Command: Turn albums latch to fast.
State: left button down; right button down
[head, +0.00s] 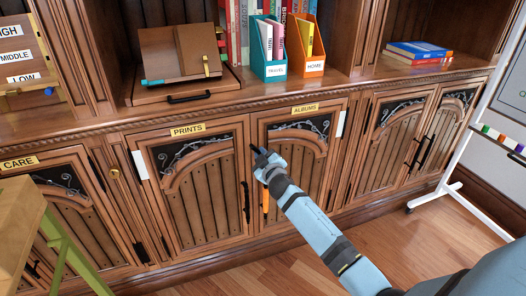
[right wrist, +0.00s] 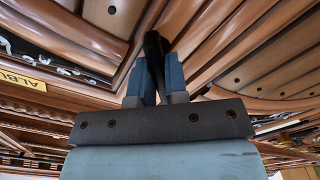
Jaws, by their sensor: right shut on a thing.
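The albums door (head: 302,172) is a closed wooden cupboard door under a yellow ALBUMS label (head: 291,110). My right gripper (head: 264,160) is at the upper left edge of this door. In the right wrist view, its blue fingers (right wrist: 156,78) are shut on a black bar (right wrist: 153,48), which looks like the albums latch. The jaws hide much of the bar, and I cannot tell which way it is turned. My left gripper is out of view.
The prints door (head: 200,175) is just left, with a dark handle (head: 245,203) near my gripper. An orange strip (head: 265,203) hangs below the gripper. A white-framed stand (head: 462,150) is at the right. Open wooden floor (head: 290,270) lies in front.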

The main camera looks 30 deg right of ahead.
jog(key=n, duration=0.2)
jog(key=n+p, duration=0.1)
jog(key=shift+a+f+n, duration=0.15)
jog(key=shift+n, duration=0.25)
jog(key=n, duration=0.3)
jog(key=shift+f, duration=0.2)
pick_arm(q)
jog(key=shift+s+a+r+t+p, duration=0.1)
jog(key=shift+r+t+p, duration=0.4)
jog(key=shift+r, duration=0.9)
pick_arm(e)
jog(key=shift+f+n, duration=0.15)
jog(key=shift+n, duration=1.35)
jog(key=c, duration=1.1)
grip_release()
jog(key=shift+c, duration=0.2)
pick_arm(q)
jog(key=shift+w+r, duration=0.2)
pick_arm(e)
jog(key=shift+a, duration=0.1)
